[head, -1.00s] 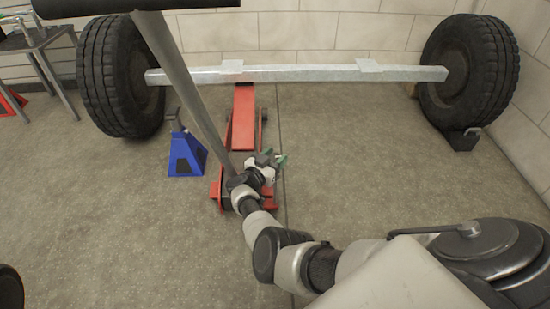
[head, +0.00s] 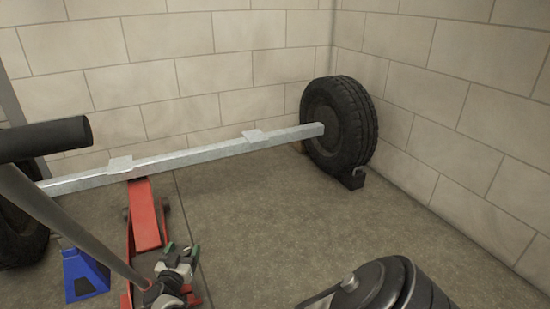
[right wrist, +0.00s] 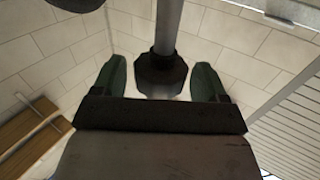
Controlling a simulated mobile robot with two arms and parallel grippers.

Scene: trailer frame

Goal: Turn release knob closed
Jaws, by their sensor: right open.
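The red floor jack (head: 145,215) stands on the floor under the axle beam, with its grey handle pole (head: 75,225) leaning up to the left. In the right wrist view, a dark faceted knob (right wrist: 160,77) sits around the pole's end. My right gripper (head: 182,250) is low at the near end of the jack. In the right wrist view, its green fingers (right wrist: 160,66) are open, one on each side of the knob, with gaps visible on both sides. The knob is hard to make out in the head view. My left gripper is not in view.
The metal axle beam (head: 200,152) runs to a black tire (head: 345,125) with a wheel chock (head: 353,180). A blue jack stand (head: 84,273) is left of the jack. The floor right of the jack is clear up to the block wall (head: 470,130).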

